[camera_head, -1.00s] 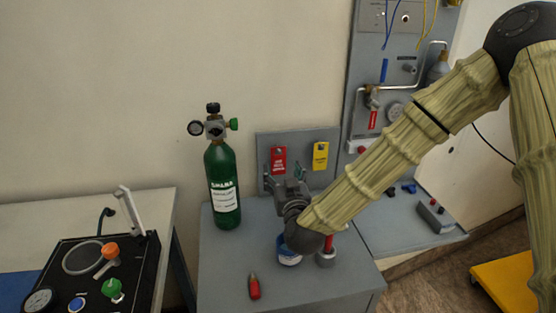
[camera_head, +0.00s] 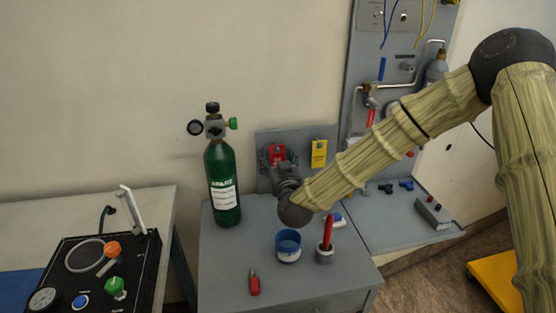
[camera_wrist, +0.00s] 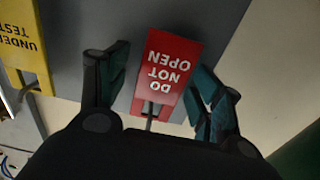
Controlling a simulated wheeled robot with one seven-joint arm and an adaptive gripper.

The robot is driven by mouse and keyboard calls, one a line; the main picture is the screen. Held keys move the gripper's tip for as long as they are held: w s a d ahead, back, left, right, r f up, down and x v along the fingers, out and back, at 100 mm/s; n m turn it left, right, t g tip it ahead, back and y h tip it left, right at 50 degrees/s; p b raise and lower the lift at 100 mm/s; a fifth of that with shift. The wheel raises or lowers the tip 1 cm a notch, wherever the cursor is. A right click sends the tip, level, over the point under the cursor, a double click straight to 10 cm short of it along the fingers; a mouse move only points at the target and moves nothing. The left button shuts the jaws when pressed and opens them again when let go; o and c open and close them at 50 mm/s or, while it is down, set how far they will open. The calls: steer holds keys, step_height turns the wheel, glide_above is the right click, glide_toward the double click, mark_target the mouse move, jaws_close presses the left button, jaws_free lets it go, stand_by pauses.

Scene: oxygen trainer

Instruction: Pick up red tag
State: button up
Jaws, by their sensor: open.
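The red tag (camera_head: 277,152) hangs on the grey upright board (camera_head: 296,142) behind the small cabinet. In the wrist view the red tag (camera_wrist: 165,71) reads "DO NOT OPEN" upside down and hangs by a small metal hook. My gripper (camera_head: 276,166) is in front of the tag and partly hides it. In the wrist view my gripper (camera_wrist: 160,80) is open, with one teal-padded finger on each side of the tag. There is a gap between the tag and the left finger; the right finger is near the tag's lower right edge.
A yellow tag (camera_head: 319,153) hangs right of the red one. A green cylinder (camera_head: 222,185) stands left of the board. On the cabinet top (camera_head: 225,265) are a blue cup (camera_head: 289,247), a red marker in a grey holder (camera_head: 326,243) and a red-handled item (camera_head: 254,283).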

steer(key=shift+c, duration=0.2)
steer(key=c, duration=0.8)
steer(key=shift+r, duration=0.1)
